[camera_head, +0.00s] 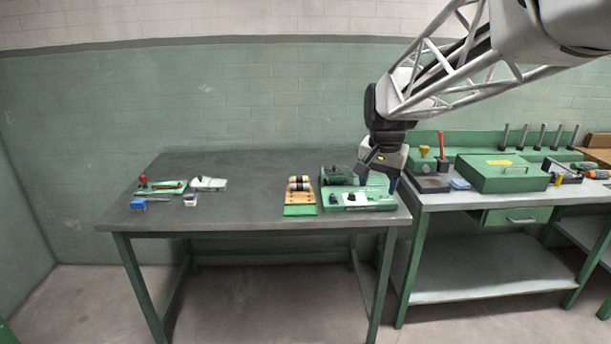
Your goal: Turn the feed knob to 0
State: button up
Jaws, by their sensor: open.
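A green machine panel (380,206) sits at the right front of the grey table. A white plate with small dark knobs (351,197) is on its front part. The knobs are too small here for me to read any marks or tell which one is the feed knob. My gripper (377,186) hangs above the right part of this panel with its jaws apart and nothing between them. It hides part of the panel behind it.
A wooden rack with a green base (300,211) stands just left of the panel. Small tools and a blue box (138,205) lie at the table's left. A workbench with a green case (500,178) stands at right. The table's middle (250,185) is clear.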

jog(key=w+d+f+m, duration=0.1)
jog(key=w+f+m, duration=0.15)
jog(key=w, duration=0.85)
jog(key=w+d+f+m, duration=0.1)
jog(key=w+f, duration=0.2)
jog(key=w, duration=0.7)
jog(key=m+g, duration=0.1)
jog(key=m, duration=0.3)
send_over(353, 193)
jog(key=f, duration=0.8)
jog(key=s+f, duration=0.1)
jog(key=f, duration=0.3)
jog(key=shift+f, duration=0.15)
jog(key=shift+w+f, duration=0.35)
jog(key=shift+w, duration=0.05)
jog(key=shift+w+f, duration=0.15)
jog(key=shift+f, duration=3.75)
